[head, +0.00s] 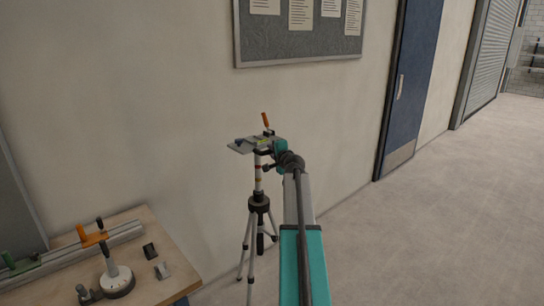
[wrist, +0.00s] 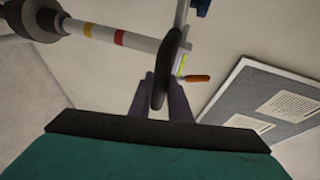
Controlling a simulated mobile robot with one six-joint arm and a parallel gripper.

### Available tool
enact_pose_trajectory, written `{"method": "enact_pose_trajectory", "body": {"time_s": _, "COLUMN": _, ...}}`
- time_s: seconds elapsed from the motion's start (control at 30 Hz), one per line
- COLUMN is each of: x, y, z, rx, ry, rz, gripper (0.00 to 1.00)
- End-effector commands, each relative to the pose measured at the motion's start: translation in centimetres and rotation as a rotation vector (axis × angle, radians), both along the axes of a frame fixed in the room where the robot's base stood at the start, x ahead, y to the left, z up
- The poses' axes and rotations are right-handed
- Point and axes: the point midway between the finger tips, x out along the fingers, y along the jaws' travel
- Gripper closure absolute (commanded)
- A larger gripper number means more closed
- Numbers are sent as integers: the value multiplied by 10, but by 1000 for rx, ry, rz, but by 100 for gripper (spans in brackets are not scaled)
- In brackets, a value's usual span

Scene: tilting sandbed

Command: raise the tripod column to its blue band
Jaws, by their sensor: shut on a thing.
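The tripod (head: 247,232) stands on the floor by the wall, its pale column (head: 258,184) upright out of a dark collar (head: 259,204). In the wrist view the column (wrist: 104,34) lies across the upper left, with a yellow band (wrist: 88,30) and a red band (wrist: 119,38) exposed above the collar (wrist: 42,22). The tripod head (head: 245,146) carries an orange handle (head: 266,120), also in the wrist view (wrist: 195,79). My gripper (wrist: 166,90) is shut on a dark rounded part of the tripod head (wrist: 172,58); in the head view my arm partly hides the grip.
A wooden bench (head: 150,222) at lower left holds a metal rail (head: 60,262) with clamps and a round white device (head: 117,281). A notice board (head: 290,44) hangs on the wall behind. A blue door (head: 410,80) and open floor (head: 440,210) lie to the right.

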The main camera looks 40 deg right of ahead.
Motion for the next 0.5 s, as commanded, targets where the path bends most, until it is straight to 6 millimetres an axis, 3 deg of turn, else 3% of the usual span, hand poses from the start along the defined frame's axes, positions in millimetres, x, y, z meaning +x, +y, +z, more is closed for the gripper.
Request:
{"method": "enact_pose_trajectory", "body": {"time_s": 0.03, "x": 1, "y": -2, "z": 12, "rx": -4, "ry": -14, "rz": -6, "gripper": 100}}
{"method": "enact_pose_trajectory", "body": {"time_s": 0.4, "x": 2, "y": -1, "z": 13, "rx": -5, "ry": -14, "rz": -5, "gripper": 100}}
{"method": "enact_pose_trajectory", "body": {"time_s": 0.43, "x": 2, "y": -1, "z": 13, "rx": -5, "ry": -14, "rz": -5, "gripper": 81}}
{"method": "enact_pose_trajectory", "body": {"time_s": 0.5, "x": 2, "y": -1, "z": 13, "rx": -5, "ry": -14, "rz": -5, "gripper": 70}}
